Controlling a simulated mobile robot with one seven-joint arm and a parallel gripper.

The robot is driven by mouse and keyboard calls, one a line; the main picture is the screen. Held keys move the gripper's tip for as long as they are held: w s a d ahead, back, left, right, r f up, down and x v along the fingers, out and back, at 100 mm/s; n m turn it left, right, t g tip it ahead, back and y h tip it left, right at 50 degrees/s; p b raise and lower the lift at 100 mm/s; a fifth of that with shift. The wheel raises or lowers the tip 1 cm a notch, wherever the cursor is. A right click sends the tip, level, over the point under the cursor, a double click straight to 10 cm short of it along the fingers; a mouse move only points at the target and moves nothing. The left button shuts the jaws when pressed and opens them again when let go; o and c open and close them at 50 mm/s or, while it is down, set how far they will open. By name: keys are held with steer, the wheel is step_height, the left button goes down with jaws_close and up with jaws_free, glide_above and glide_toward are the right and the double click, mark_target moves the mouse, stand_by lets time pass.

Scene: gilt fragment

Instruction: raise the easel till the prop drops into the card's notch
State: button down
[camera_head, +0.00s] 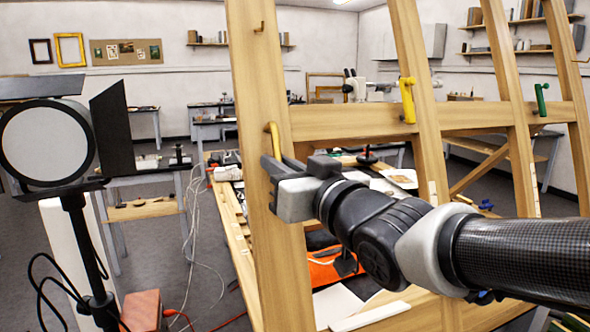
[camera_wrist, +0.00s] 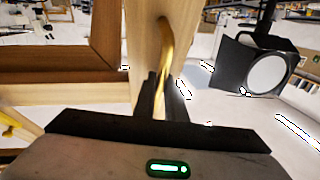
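The easel (camera_head: 258,90) is a large pale wooden frame with several leaning posts and a crossbar. A brass hook-like handle (camera_head: 272,135) sticks out of its left post; it also shows in the wrist view (camera_wrist: 166,48). My gripper (camera_head: 276,168) is at this handle, close against the post. In the wrist view its dark fingers (camera_wrist: 163,92) stand close on both sides of the handle's lower end and appear shut on it. Pale strips (camera_head: 432,192) sit on the posts further right. I cannot make out the prop or the card's notch.
A yellow handle (camera_head: 407,99) and a green handle (camera_head: 541,99) sit on the crossbar to the right. A studio lamp (camera_head: 45,143) with black flaps stands at left. Cables (camera_head: 190,235) hang beside a cluttered bench behind the easel. An orange item (camera_head: 330,267) lies low behind my arm.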

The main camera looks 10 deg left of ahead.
steer(key=c, duration=1.8)
jaws_free()
steer(key=shift+w+a, duration=0.1)
steer(key=shift+w, duration=0.05)
steer(key=b+v, duration=0.2)
steer(key=v, duration=1.5)
steer(key=shift+s+f+b, duration=0.1)
steer(key=shift+s+b, duration=0.1)
steer(key=shift+b, duration=0.15)
